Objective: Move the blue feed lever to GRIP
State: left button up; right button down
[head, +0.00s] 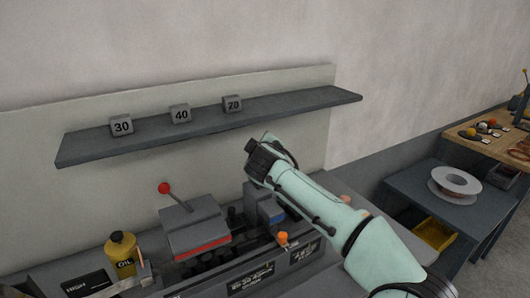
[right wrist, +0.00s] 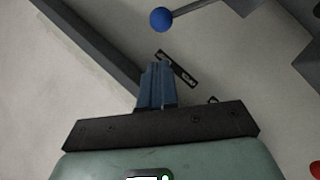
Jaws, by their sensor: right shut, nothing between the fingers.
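The blue feed lever shows in the right wrist view as a blue ball knob (right wrist: 161,19) on a thin grey rod, at the top. A dark label plate (right wrist: 176,68) with pale marks lies below the knob; its words are too small to read. My right gripper (right wrist: 157,68) is shut and empty, its blue fingers together. In this picture the fingertips are below the knob and apart from it, overlapping the plate's near edge. In the head view my right arm reaches over the machine and I cannot make out the blue knob or the fingertips. My left gripper is out of view.
A red-knobbed lever (head: 165,188) rises from the machine, left of my arm. An orange knob (head: 282,238) is close below my forearm. A yellow oil can (head: 121,253) stands left. A shelf (head: 300,101) with numbered blocks runs behind. A side table (head: 480,212) holds a spool.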

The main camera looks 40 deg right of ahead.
jog(key=b+v, duration=0.2)
jog(key=v, duration=0.8)
jog(key=shift+d, duration=0.25)
jog(key=shift+r, duration=0.1)
